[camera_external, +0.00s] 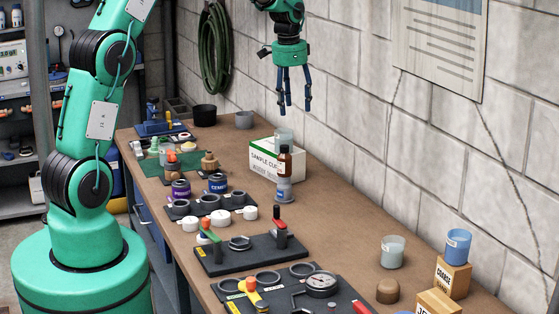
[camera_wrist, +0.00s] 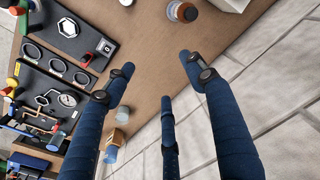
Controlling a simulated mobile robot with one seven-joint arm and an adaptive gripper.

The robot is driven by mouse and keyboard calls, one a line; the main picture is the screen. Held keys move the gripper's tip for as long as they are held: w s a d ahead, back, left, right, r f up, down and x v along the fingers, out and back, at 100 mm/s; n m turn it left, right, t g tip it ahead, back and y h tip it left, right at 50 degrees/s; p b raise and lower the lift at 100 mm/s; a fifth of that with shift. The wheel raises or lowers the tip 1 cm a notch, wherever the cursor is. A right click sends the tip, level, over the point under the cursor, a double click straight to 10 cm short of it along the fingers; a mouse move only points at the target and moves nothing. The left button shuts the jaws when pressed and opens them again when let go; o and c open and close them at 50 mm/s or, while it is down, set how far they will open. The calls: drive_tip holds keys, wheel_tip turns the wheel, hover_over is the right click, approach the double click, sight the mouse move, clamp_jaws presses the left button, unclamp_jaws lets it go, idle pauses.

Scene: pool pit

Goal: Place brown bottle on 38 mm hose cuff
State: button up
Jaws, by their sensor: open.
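The brown bottle (camera_external: 285,161), with a black cap and pale label, appears upright on top of the grey-blue hose cuff (camera_external: 284,191) near the sample box. In the wrist view the bottle (camera_wrist: 174,10) shows from above near the top edge; I cannot make out the cuff under it there. My gripper (camera_external: 294,106) hangs fingers-down above the bench near the wall, higher than the bottle and apart from it. Its fingers are spread and empty, with bare bench and wall between them in the wrist view (camera_wrist: 160,75).
A white and green sample-cup box (camera_external: 261,163) stands behind the bottle, with a clear cup (camera_external: 284,135) at it. Black fixture boards (camera_external: 250,257) line the bench's left side. A glass jar (camera_external: 393,251) and blue cup (camera_external: 456,245) stand front right. The bench middle is clear.

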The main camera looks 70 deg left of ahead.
drive_tip(key=s+d+r+t, duration=0.1)
drive_tip(key=s+d+r, duration=0.65)
drive_tip(key=d, duration=0.25)
drive_tip(key=s+d+r+t, duration=0.1)
drive_tip(key=s+d+r, duration=0.65)
drive_tip(key=d, duration=0.35)
drive_tip(key=s+d+t, duration=0.1)
drive_tip(key=s+d, duration=0.3)
drive_tip(key=s, duration=0.3)
drive_tip(key=s+d+n, duration=0.1)
drive_tip(key=s+d, duration=0.4)
drive_tip(key=s, duration=0.3)
drive_tip(key=s+d+t, duration=0.1)
drive_tip(key=s+d, duration=0.3)
drive_tip(key=s, duration=0.3)
drive_tip(key=shift+s+d+f+t, duration=0.15)
drive_tip(key=shift+f+t, duration=0.1)
drive_tip(key=shift+t, duration=0.05)
wheel_tip(320, 180, down, 6)
drive_tip(key=b, duration=0.6)
drive_tip(key=shift+f, duration=0.15)
